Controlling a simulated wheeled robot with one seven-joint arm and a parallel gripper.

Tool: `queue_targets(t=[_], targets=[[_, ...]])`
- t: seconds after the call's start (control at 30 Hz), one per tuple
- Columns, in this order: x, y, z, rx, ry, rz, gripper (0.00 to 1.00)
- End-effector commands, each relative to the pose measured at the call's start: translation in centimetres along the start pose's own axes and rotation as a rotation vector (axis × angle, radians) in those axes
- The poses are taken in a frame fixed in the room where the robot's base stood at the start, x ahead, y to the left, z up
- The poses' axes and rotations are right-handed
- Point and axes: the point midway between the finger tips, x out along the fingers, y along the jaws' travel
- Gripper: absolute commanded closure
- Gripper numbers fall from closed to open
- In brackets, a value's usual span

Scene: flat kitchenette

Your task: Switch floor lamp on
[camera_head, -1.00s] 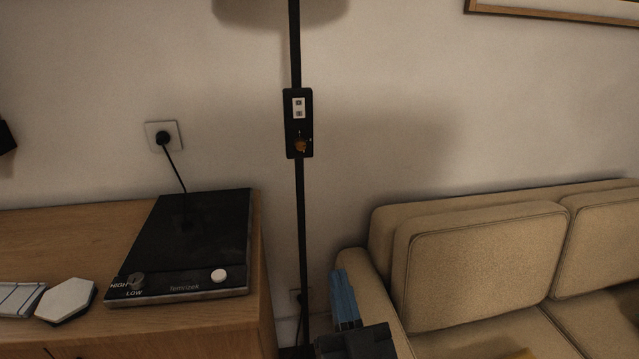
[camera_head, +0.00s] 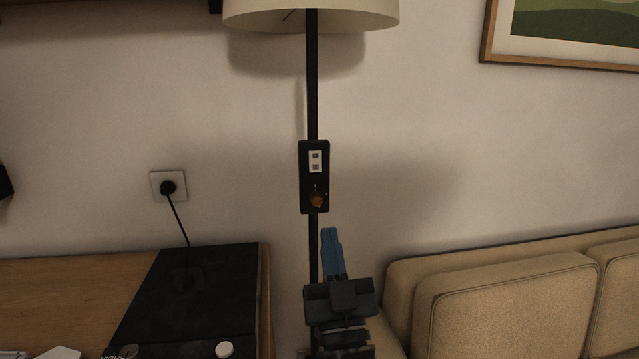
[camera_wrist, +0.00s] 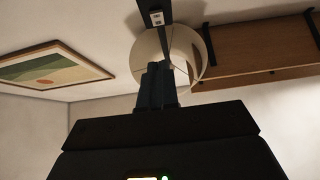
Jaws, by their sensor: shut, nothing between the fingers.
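The floor lamp has a thin black pole (camera_head: 312,90) and a cream shade (camera_head: 312,14) at the top of the head view. A black control box (camera_head: 314,150) on the pole carries a white socket panel and, below it, an orange-brown knob (camera_head: 317,200). My gripper (camera_head: 328,232) is shut and empty, its blue fingers pointing up just below the box, apart from the knob in the picture. In the wrist view the fingers (camera_wrist: 157,68) point up toward the pole and the shade (camera_wrist: 182,62); part of the panel (camera_wrist: 156,18) shows at the top, and the knob is not visible.
A wooden cabinet (camera_head: 50,285) with a black hotplate (camera_head: 195,295) stands at the left. A beige sofa (camera_head: 510,305) stands at the right. A wall outlet (camera_head: 168,186) with a plugged cord and a framed picture (camera_head: 575,40) are on the wall.

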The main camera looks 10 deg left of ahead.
Motion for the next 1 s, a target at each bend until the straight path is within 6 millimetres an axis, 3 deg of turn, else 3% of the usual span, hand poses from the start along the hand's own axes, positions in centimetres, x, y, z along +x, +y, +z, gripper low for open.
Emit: queue_targets(t=[0.17,0.63,0.8,1.0], targets=[[1.6,0.0,-0.2,-0.002,0.002,-0.001,1.00],[10.6,0.0,-0.2,-0.001,0.002,-0.001,1.00],[11.7,0.1,1.7,-0.003,0.000,0.000,1.00],[12.6,0.1,2.6,-0.001,0.000,0.001,1.00]])
